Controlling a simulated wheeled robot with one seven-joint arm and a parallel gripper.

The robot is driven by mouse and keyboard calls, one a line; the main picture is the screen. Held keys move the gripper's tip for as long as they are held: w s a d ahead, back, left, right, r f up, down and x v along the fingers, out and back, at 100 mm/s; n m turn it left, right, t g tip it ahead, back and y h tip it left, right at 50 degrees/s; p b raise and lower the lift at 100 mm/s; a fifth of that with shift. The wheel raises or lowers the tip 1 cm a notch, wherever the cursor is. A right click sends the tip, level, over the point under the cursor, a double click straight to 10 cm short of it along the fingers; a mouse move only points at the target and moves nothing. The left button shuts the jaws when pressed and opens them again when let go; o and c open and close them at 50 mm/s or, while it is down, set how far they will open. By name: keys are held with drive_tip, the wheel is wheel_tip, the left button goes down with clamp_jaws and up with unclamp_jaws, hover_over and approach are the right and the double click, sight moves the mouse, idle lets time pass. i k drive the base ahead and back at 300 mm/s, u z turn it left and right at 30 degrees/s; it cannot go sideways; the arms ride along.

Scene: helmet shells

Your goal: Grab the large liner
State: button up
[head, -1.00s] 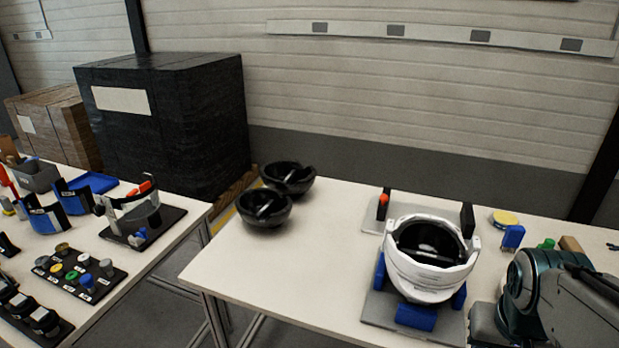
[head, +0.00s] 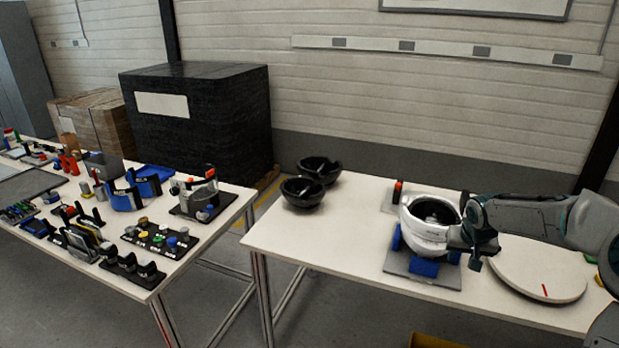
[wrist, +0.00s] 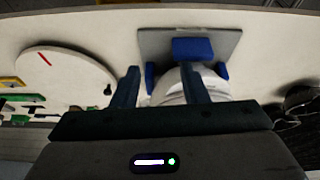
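Two black bowl-shaped pieces, which look like liners, sit on the right table in the head view: a front one (head: 302,193) and a back one (head: 322,168). I cannot tell which is larger. A white helmet shell (head: 424,235) with a dark inside rests on a grey fixture (head: 436,275) with blue blocks. My gripper (head: 476,250) is by the shell's right side, well right of the black pieces. In the wrist view, my gripper (wrist: 160,82) has its fingers apart, with the shell (wrist: 213,85) partly hidden behind one finger. Contact cannot be told.
A round white disc (head: 535,268) lies right of the fixture. The left table (head: 108,262) holds many small parts and racks, with a floor gap between the tables. A black wrapped crate (head: 200,125) stands behind. The tabletop between liners and fixture is clear.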

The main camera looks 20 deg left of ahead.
sight(321, 169)
drive_tip(key=u, duration=0.75)
drive_tip(key=k, duration=1)
drive_tip(key=u, duration=1.25)
drive_tip(key=i, duration=1.9)
drive_tip(key=z, duration=0.95)
drive_tip(key=i, duration=1.4)
drive_tip(key=z, duration=0.95)
drive_tip(key=i, duration=0.5)
drive_tip(key=z, duration=0.15)
